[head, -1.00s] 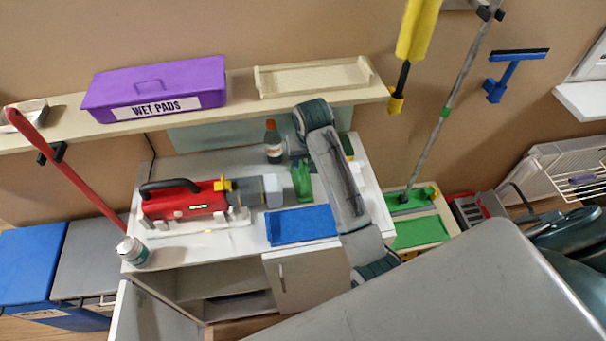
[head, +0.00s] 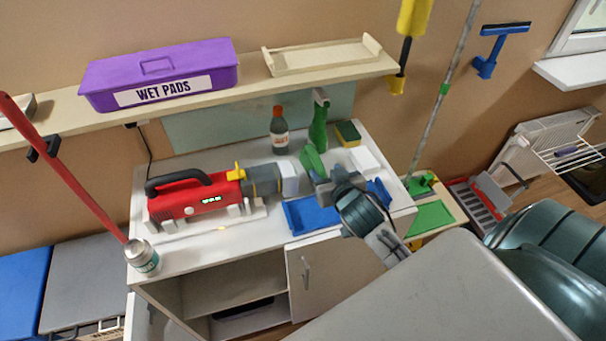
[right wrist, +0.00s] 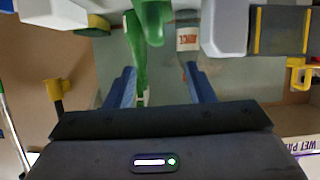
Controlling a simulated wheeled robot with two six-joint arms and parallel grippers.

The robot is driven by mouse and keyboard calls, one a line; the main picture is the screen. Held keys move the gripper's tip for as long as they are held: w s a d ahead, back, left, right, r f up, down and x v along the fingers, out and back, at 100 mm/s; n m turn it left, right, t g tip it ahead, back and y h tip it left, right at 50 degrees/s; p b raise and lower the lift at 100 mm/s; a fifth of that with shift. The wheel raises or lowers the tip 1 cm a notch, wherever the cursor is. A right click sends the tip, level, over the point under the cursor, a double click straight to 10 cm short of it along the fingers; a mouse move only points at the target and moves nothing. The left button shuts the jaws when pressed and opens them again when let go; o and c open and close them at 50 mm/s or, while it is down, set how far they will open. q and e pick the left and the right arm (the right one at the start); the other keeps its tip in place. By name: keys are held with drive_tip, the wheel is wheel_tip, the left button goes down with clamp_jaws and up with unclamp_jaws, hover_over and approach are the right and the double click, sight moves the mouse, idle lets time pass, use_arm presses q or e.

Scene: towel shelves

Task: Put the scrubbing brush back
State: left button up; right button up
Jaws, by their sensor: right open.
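A green object (head: 312,160), which looks like the scrubbing brush, stands on the white cabinet top behind the blue tray. Its lower part is hidden by my right gripper (head: 320,180), which is over the tray's back edge. In the right wrist view the picture is upside down; the green object (right wrist: 154,20) shows just beyond the gap between the blue fingers of my right gripper (right wrist: 162,88). The fingers are apart with nothing held. Whether they touch the green object I cannot tell. My left gripper is not in view.
The blue tray (head: 302,217) lies at the cabinet's front. A shelf above holds a purple box (head: 160,75) and an empty wooden tray (head: 322,55).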

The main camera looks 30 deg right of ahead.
sight(317, 160)
drive_tip(key=b+x, duration=0.1)
drive_tip(key=x, duration=0.2)
drive_tip(key=b+x, duration=0.1)
drive_tip(key=x, duration=0.1)
drive_tip(key=shift+d+f+b, duration=0.25)
drive_tip(key=shift+d+b, duration=0.05)
drive_tip(key=shift+d, duration=0.15)
drive_tip(key=shift+w, duration=0.25)
drive_tip(key=shift+w+f+b, duration=0.1)
drive_tip(key=shift+w+b, duration=0.1)
drive_tip(key=shift+b, duration=0.1)
drive_tip(key=b+x, duration=0.1)
drive_tip(key=x, duration=0.1)
drive_tip(key=b+x, duration=0.1)
drive_tip(key=b, duration=0.1)
drive_tip(key=shift+w+f, duration=0.3)
drive_tip(key=shift+f, duration=0.15)
drive_tip(key=shift+w+b, duration=0.45)
drive_tip(key=shift+w, duration=0.05)
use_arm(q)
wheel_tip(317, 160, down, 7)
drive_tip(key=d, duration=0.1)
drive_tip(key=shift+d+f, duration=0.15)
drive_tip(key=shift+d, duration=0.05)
use_arm(e)
drive_tip(key=shift+s, duration=0.1)
